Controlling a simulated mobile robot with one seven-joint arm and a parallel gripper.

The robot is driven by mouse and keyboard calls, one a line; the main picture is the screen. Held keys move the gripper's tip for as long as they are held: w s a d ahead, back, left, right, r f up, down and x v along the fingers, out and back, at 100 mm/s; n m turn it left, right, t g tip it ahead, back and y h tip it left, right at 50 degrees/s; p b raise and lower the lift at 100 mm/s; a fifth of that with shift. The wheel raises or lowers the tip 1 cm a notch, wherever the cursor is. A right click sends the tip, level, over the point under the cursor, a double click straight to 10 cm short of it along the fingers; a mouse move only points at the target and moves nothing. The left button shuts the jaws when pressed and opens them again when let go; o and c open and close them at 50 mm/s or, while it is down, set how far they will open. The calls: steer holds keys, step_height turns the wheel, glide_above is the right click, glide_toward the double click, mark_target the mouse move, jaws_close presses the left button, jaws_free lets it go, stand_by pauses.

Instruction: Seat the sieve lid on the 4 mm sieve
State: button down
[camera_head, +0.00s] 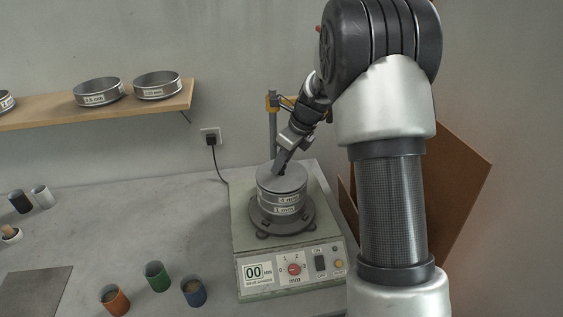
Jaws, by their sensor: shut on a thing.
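The sieve lid (268,180) is a flat grey metal disc at the top of the sieve stack. The 4 mm sieve (288,200) is directly under it, with its label facing me, and a 1 mm sieve (284,211) is below that. The stack stands on the dark round plate of the sieve shaker (243,243). My gripper (281,168) points down at the middle of the lid and is shut on it, probably by a small knob that the fingers hide. The lid looks level; I cannot tell whether a thin gap separates it from the 4 mm sieve.
A clamp post (273,140) rises behind the stack. Orange (115,300), green (157,276) and blue (194,292) cups stand on the bench at the front. A wooden shelf (150,108) holds more sieves at the upper left. Brown boards (465,185) lean at the right. The left bench middle is clear.

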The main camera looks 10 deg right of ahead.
steer(key=shift+f, duration=0.4)
stand_by(0.3)
steer(key=c, duration=1.4)
jaws_free()
steer(key=shift+c, duration=0.2)
steer(key=v, duration=1.7)
steer(key=shift+r, duration=0.2)
steer(key=shift+s, duration=0.1)
